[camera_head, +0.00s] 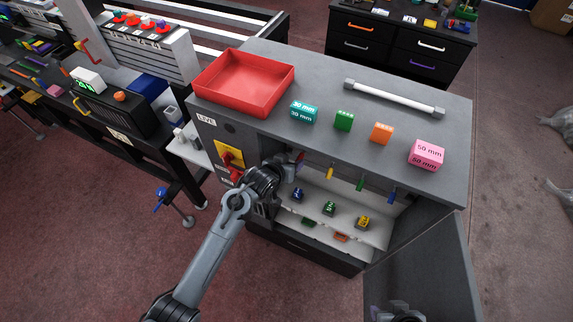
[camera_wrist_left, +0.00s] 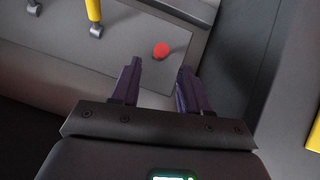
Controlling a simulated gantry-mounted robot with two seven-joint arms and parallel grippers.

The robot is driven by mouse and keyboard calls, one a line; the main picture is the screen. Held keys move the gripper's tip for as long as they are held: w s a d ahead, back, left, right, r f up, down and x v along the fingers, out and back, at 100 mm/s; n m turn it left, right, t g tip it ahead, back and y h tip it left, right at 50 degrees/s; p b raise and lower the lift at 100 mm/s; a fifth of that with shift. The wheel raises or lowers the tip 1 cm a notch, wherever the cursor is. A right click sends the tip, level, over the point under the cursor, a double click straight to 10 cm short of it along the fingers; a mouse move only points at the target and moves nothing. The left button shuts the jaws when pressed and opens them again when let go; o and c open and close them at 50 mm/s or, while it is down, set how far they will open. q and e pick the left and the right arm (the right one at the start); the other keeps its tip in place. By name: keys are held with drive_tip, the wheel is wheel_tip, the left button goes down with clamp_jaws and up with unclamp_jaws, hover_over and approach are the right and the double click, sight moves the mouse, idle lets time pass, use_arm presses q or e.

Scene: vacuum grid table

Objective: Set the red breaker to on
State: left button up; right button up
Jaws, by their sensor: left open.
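The red breaker shows as a small red round knob (camera_wrist_left: 161,50) on a pale panel in the left wrist view. In the head view, a red bit of it (camera_head: 300,156) shows at the left end of a row of coloured levers under the cabinet's top. My left gripper (camera_wrist_left: 158,68) is open and empty. Its two purple fingers point toward the red knob, which lies just beyond the fingertips and between their lines, apart from them. In the head view my left gripper (camera_head: 291,164) reaches into the cabinet's open front. Part of my right arm shows at the bottom right; its jaw state is unclear.
Yellow (camera_head: 330,172), green (camera_head: 361,183) and blue (camera_head: 392,196) levers hang to the right. A yellow plate with a red switch (camera_head: 229,157) is on the cabinet's left front. The open door (camera_head: 430,270) stands at right. A red tray (camera_head: 243,82) and labelled blocks sit on top.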

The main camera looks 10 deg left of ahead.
use_arm(q)
drive_tip(key=shift+v, duration=1.75)
